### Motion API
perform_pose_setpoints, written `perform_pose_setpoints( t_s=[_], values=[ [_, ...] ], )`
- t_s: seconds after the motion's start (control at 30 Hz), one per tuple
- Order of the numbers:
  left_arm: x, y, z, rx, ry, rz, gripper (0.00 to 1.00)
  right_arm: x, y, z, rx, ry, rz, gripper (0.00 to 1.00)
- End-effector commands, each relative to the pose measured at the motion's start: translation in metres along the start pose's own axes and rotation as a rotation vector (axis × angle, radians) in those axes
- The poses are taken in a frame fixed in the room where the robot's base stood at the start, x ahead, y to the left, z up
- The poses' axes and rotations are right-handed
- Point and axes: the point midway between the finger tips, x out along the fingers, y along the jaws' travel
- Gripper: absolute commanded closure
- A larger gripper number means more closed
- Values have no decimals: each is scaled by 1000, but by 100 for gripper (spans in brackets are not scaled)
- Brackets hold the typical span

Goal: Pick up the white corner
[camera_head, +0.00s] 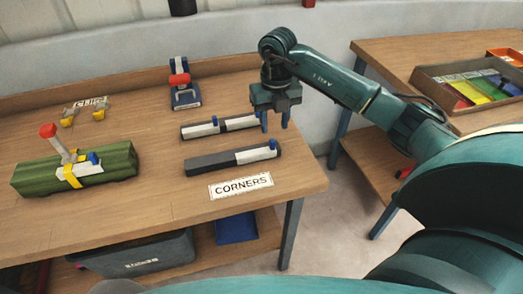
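Two long narrow pieces lie on the wooden table behind a "CORNERS" label (241,186). The far piece (203,129) and the near piece (210,163) each show dark grey and white stretches and a small blue part near the right end. I cannot tell which one is the white corner. My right gripper (276,122) points down just past the right end of the far piece. Its two blue fingers are apart with nothing visible between them. One finger overlaps the far piece's right end in the picture; contact is unclear. My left gripper is out of view.
A green bundle (115,160) with a yellow strap and red-knobbed lever lies at left. Yellow clips (98,114) and a red-and-blue device (182,88) stand behind. A dark bin (150,262) sits below. A tray of coloured sheets (436,100) is on the right table.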

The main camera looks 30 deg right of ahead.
Motion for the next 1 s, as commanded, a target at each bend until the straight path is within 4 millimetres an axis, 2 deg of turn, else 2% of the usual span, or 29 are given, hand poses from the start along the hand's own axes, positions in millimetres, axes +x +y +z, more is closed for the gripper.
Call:
perform_pose_setpoints(
  t_s=[0.17, 0.4, 0.53, 0.73, 1.0],
  values=[
    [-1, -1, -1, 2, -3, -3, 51, 13, 1, -1, 0, 4, 1, 62],
    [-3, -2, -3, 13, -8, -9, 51, 48, 4, -2, 0, 4, 1, 62],
    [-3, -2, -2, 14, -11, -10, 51, 56, 4, -1, 0, 0, 1, 62],
    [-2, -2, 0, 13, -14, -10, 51, 56, 4, -1, -1, 0, 1, 62],
    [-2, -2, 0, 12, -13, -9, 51, 56, 4, -1, -1, 0, 1, 83]
  ],
)
